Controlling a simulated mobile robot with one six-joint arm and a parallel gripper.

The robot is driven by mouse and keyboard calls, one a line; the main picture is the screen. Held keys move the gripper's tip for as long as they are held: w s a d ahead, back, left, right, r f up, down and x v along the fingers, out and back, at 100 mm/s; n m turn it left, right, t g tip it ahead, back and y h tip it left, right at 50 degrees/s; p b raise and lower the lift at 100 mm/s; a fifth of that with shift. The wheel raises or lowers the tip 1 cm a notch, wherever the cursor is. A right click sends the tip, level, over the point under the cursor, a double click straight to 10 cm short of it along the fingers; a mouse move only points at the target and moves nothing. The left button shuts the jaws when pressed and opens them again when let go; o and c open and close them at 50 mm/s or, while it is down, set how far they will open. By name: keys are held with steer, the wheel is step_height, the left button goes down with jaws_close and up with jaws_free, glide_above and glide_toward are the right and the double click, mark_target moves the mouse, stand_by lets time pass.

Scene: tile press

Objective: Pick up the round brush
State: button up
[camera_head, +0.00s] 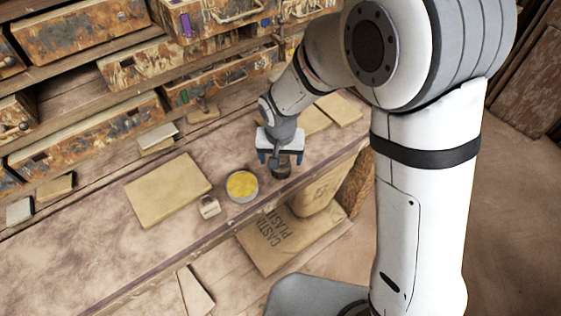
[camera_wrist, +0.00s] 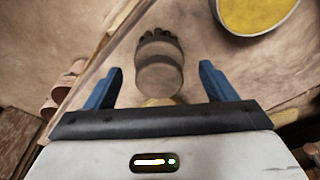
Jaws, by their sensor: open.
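The round brush (camera_wrist: 160,78) shows in the wrist view as a brownish round body with a dark, bumpy far end. It lies between the lines of my two blue fingers, apart from both. In the head view the brush (camera_head: 282,170) is a small dark shape on the bench, right below my gripper and partly hidden by it. My gripper (camera_head: 280,158) points down over it near the bench's front edge. In the wrist view my gripper (camera_wrist: 160,82) is open, with nothing held. How far the fingertips are above the brush is hard to tell.
A round bowl with yellow contents (camera_head: 242,186) stands close to the left of the brush. A small pale block (camera_head: 209,207) and a flat tan slab (camera_head: 168,189) lie farther left. Worn drawers (camera_head: 225,76) line the back. A sack (camera_head: 290,235) lies below the front edge.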

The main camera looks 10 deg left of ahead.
steer(key=shift+w+f, duration=0.15)
steer(key=shift+f, duration=0.55)
steer(key=shift+w+f, duration=0.1)
steer(key=shift+f, duration=0.6)
steer(key=shift+c, duration=0.2)
steer(key=c, duration=1.1)
